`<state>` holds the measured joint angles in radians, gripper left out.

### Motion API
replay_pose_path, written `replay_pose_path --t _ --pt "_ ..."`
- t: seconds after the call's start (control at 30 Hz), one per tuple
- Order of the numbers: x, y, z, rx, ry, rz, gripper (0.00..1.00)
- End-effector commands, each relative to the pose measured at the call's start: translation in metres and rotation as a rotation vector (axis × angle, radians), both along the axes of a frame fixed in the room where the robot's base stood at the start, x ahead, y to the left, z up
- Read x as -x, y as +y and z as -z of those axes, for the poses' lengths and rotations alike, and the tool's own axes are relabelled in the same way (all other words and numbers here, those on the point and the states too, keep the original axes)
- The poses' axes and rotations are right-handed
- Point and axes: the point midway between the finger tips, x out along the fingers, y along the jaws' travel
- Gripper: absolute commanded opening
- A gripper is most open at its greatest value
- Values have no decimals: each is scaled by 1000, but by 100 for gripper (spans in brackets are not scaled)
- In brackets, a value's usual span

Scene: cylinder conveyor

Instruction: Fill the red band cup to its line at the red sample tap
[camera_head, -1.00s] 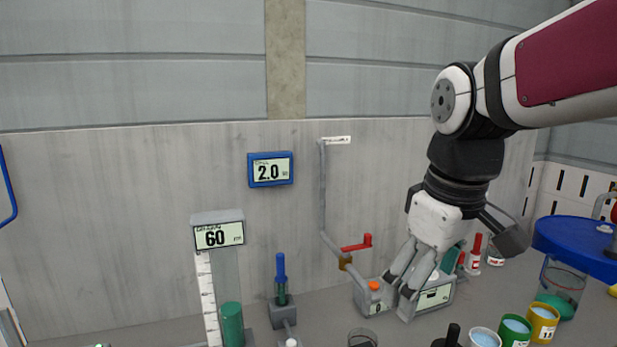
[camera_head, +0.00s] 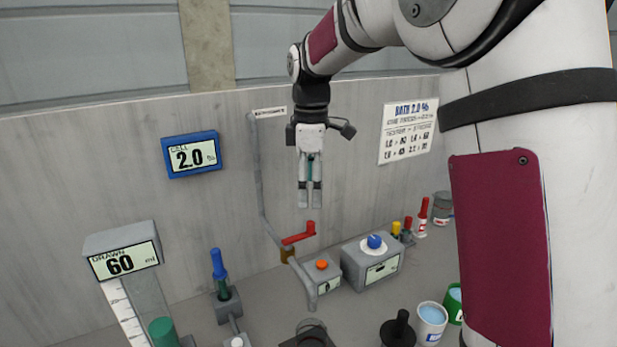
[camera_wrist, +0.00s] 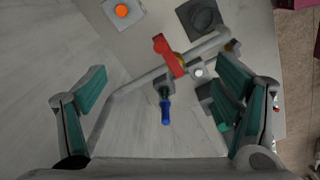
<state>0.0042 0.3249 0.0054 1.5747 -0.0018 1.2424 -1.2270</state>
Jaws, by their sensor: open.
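The red tap lever (camera_head: 299,236) sits on a brass valve on a grey pipe (camera_head: 262,190) against the wall; it also shows in the wrist view (camera_wrist: 168,52). My gripper (camera_head: 310,207) hangs fingers-down above the lever, clear of it. In the wrist view its fingers (camera_wrist: 160,85) are spread wide with nothing held. A clear round vessel (camera_head: 311,328) on a dark square base stands at the front; the base also shows in the wrist view (camera_wrist: 203,17). I cannot make out a red band or a fill line on it.
A box with an orange button (camera_head: 321,265) and one with a blue knob (camera_head: 375,242) stand right of the pipe. A blue-handled valve (camera_head: 218,264) and a gauge reading 60 (camera_head: 122,262) stand left.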

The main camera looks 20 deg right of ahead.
Motion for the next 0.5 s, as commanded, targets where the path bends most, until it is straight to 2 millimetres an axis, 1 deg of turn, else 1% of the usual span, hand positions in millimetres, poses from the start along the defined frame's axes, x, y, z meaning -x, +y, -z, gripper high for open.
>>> replay_pose_path --t 0.03,0.1,0.5 --pt "0 0 7 0 2 0 83" --pt "-1 0 15 0 1 0 83" --pt "0 0 58 0 1 1 83"
